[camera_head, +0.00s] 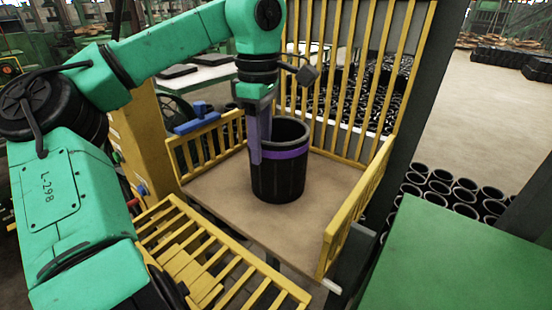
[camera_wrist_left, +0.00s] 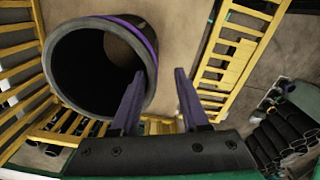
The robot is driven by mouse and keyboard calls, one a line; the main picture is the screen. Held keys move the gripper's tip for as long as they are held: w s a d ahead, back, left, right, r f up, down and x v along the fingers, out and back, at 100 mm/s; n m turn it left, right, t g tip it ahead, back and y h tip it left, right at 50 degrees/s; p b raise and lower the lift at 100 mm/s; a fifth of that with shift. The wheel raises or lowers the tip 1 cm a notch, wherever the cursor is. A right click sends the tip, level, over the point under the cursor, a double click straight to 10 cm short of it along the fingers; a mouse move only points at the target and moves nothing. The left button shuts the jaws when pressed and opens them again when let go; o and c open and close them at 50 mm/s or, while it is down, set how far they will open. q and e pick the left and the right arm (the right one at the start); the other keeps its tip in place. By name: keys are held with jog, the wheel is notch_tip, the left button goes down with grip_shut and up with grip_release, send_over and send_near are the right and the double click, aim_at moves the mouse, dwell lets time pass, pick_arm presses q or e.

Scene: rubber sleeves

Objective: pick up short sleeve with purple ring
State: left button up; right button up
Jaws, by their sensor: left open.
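The short black sleeve with a purple ring (camera_head: 284,176) stands upright on the tan board of a yellow-railed stand. The ring runs around its upper part. My left gripper (camera_head: 258,155) points down at the sleeve's left side, with its purple fingers apart. In the left wrist view, the open sleeve (camera_wrist_left: 95,65) fills the upper left. There one finger of my left gripper (camera_wrist_left: 160,95) overlaps the sleeve's rim and the other is clear to the right, outside it. I cannot tell whether the finger touches the wall. My right gripper is not in view.
The tan board (camera_head: 225,180) has free room around the sleeve. Yellow rails (camera_head: 352,215) border it left, right and behind. Many black sleeves (camera_head: 450,192) stand on the floor at right, beside a green surface (camera_head: 460,260). A yellow slatted rack (camera_head: 205,250) is in front.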

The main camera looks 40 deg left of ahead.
aim_at(269, 171)
pick_arm(q)
jog(key=f, duration=0.1)
jog(key=w+f, duration=0.1)
jog(key=f, duration=0.1)
jog(key=w+f, duration=0.1)
jog(key=f, duration=0.1)
jog(key=shift+d, duration=0.25)
jog(key=shift+s+f, duration=0.25)
jog(key=shift+f, duration=0.05)
jog(key=shift+s+a+r, duration=0.1)
jog(key=shift+s+a, duration=0.05)
jog(key=shift+s, duration=0.3)
jog(key=shift+w, duration=0.1)
grip_shut()
